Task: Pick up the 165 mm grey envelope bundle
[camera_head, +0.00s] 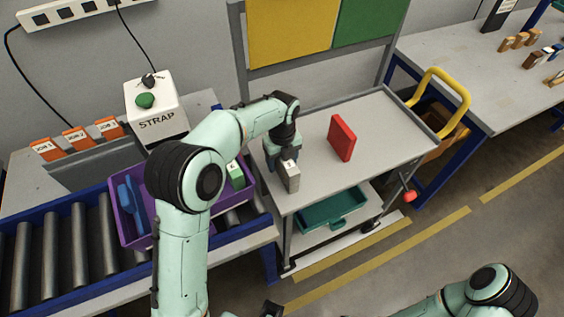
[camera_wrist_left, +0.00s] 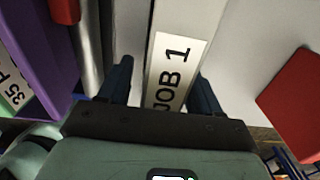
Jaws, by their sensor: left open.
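The grey envelope bundle (camera_head: 290,178) stands upright near the left edge of the grey cart top. In the left wrist view the bundle (camera_wrist_left: 172,72) shows a white label reading JOB 1; its length cannot be read. My left gripper (camera_head: 282,158) is at the bundle, pointing down. In the left wrist view the open fingers (camera_wrist_left: 162,92) are on either side of the bundle, with a small gap visible beside it. My right arm shows at the lower right of the head view, but its gripper cannot be made out.
A red block (camera_head: 341,138) stands on the cart top (camera_head: 385,125), right of the grey bundle. A purple bin (camera_head: 126,222) with blue and green items sits on the roller conveyor (camera_head: 50,240) at left. A white STRAP box (camera_head: 157,112) stands behind. The cart's right side is clear.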

